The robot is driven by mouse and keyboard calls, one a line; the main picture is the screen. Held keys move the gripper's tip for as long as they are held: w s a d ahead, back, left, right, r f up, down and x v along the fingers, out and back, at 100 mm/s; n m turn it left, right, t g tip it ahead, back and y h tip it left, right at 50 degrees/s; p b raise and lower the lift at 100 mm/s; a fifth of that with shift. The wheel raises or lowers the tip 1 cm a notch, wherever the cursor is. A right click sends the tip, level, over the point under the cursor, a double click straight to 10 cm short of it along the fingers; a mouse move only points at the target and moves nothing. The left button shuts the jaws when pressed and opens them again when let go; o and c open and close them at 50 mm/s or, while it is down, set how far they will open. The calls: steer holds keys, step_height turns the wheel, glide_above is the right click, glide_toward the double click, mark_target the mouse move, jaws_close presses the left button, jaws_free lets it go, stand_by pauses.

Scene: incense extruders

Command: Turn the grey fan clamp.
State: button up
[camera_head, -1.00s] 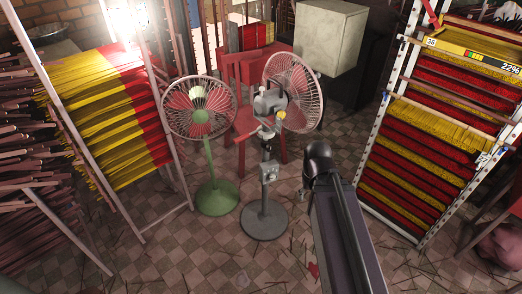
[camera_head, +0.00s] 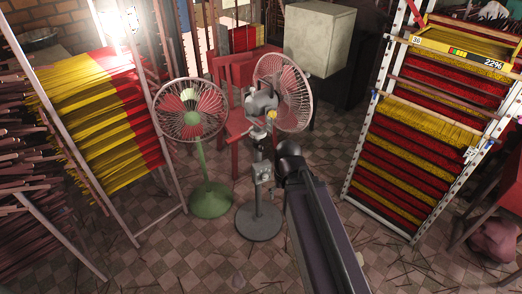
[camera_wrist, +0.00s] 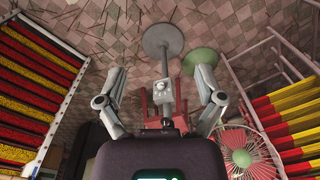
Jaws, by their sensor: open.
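The grey fan (camera_head: 262,105) stands upright on a pole with a round grey base (camera_head: 259,222) in the head view. A small grey clamp-like part (camera_head: 259,134) sits on the pole below the fan head; its detail is too small to tell. In the wrist view, the pole with its grey box (camera_wrist: 167,87) and round base (camera_wrist: 161,38) shows between my fingers. My gripper (camera_wrist: 160,80) is open, one finger on each side of the pole in the picture, with nothing held. I cannot tell how far the pole is. In the head view I cannot make out my fingers.
A green fan (camera_head: 192,112) stands close left of the grey one. A red chair (camera_head: 235,75) is behind. Incense racks stand left (camera_head: 100,95) and right (camera_head: 425,130). A pale box (camera_head: 318,38) is at the back. Floor in front is open, with scattered sticks.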

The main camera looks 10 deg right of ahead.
steer(key=w+a+f+m+t+y+b, duration=0.3)
steer(key=w+a+f+m+y+b, duration=0.1)
steer(key=w+f+b, duration=0.5)
steer(key=m+t+b, duration=1.4)
steer(key=m+b, duration=1.1)
steer(key=b, duration=0.4)
glide_toward(262, 149)
steer(key=s+d, duration=0.2)
steer(key=s, duration=0.1)
steer(key=shift+a+f+y, duration=0.15)
steer(key=shift+a+y, duration=0.1)
steer(key=shift+y, duration=0.15)
steer(key=shift+w, duration=0.15)
steer(key=x, duration=1.3)
steer(key=shift+w+a, duration=0.1)
steer(key=shift+w, duration=0.15)
steer(key=shift+c, duration=0.2)
